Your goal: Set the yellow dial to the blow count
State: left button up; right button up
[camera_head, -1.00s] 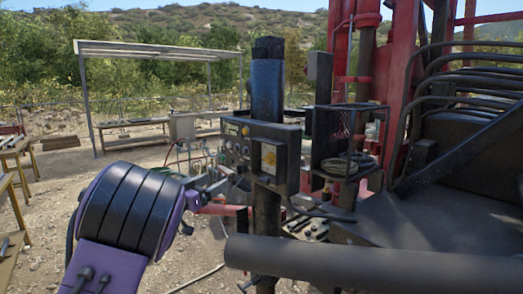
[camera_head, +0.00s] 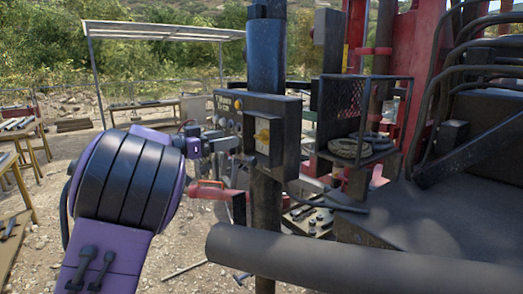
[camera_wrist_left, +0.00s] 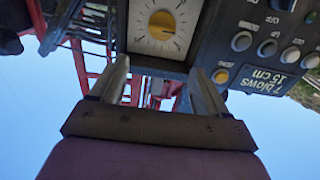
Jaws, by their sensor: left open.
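The yellow dial (camera_head: 262,136) is a knob on a white plate, on the front of a dark control box (camera_head: 290,138) fixed to a post. In the left wrist view the dial (camera_wrist_left: 162,25) shows at the top, with marks around it. A label (camera_wrist_left: 262,80) on the panel reads "7 blows 15 cm". My left gripper (camera_head: 222,145) is left of the dial in the head view. In the left wrist view its fingers (camera_wrist_left: 162,75) are apart, with nothing between them, pointing towards the dial without visibly touching it. My right gripper is out of view.
Buttons (camera_wrist_left: 267,47) line the panel beside the dial. The dark post (camera_head: 266,215) runs below the box. A mesh basket with coiled cable (camera_head: 358,147) is to the right. A dark horizontal tube (camera_head: 370,258) crosses the foreground. A wooden table (camera_head: 18,135) stands at left.

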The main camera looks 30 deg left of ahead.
pick_arm(q)
jog(key=f+p+x, duration=0.1)
jog(key=p+x, duration=0.3)
jog(key=x, duration=0.6)
jog(key=shift+w+d+f, duration=0.15)
jog(key=shift+w+f, duration=0.05)
jog(key=shift+w, duration=0.15)
jog(key=shift+s, duration=0.1)
jog(key=c, duration=1)
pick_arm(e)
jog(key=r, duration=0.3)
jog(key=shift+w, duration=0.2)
